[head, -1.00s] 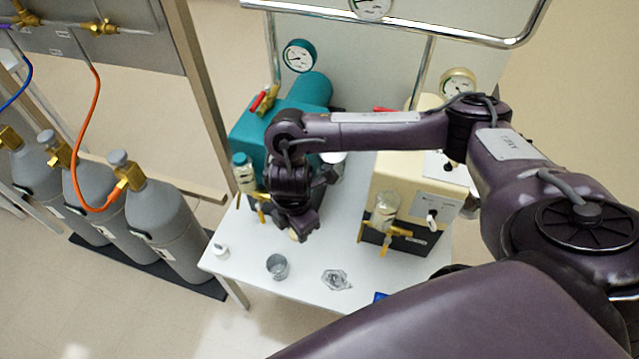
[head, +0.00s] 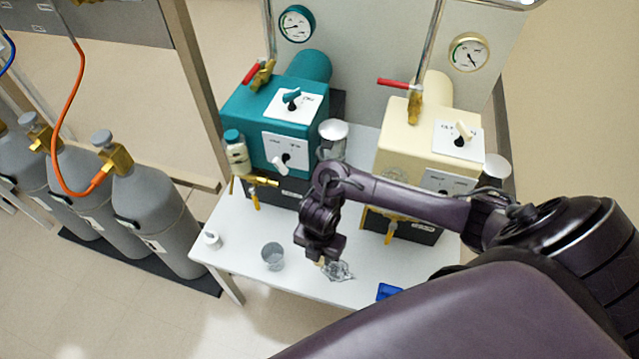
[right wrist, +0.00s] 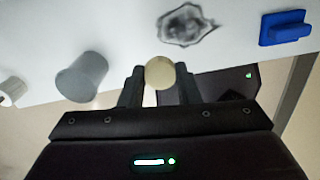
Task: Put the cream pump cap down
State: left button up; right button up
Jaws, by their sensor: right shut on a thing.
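The cream pump cap (right wrist: 160,72) is a small round cream piece between the two dark fingers of my right gripper (right wrist: 159,84), which is shut on it. In the head view my right gripper (head: 322,259) hangs over the white table, in front of the cream pump (head: 410,150) and beside the grey crumpled patch (head: 340,271). There the cap is a small pale bit, mostly hidden by the gripper. I cannot tell how high it is above the table. My arm hides the cream pump's lower front. My left gripper is out of view.
A grey cup (head: 272,257) and a small white piece (head: 212,240) stand on the white table (head: 250,285) at left. A blue block (head: 389,291) lies at the front edge. The teal pump (head: 265,125) stands behind. Bare table lies between cup and patch.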

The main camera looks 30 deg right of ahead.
aim_at(320, 272)
notch_tip(320, 272, down, 4)
notch_tip(320, 272, down, 3)
jog(key=shift+f+b, duration=0.2)
jog(key=shift+b, duration=0.65)
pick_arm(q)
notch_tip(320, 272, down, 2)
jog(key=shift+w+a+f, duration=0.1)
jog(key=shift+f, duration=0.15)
pick_arm(e)
jog(key=shift+f, duration=0.45)
jog(key=shift+f, duration=0.2)
jog(key=o, duration=1.1)
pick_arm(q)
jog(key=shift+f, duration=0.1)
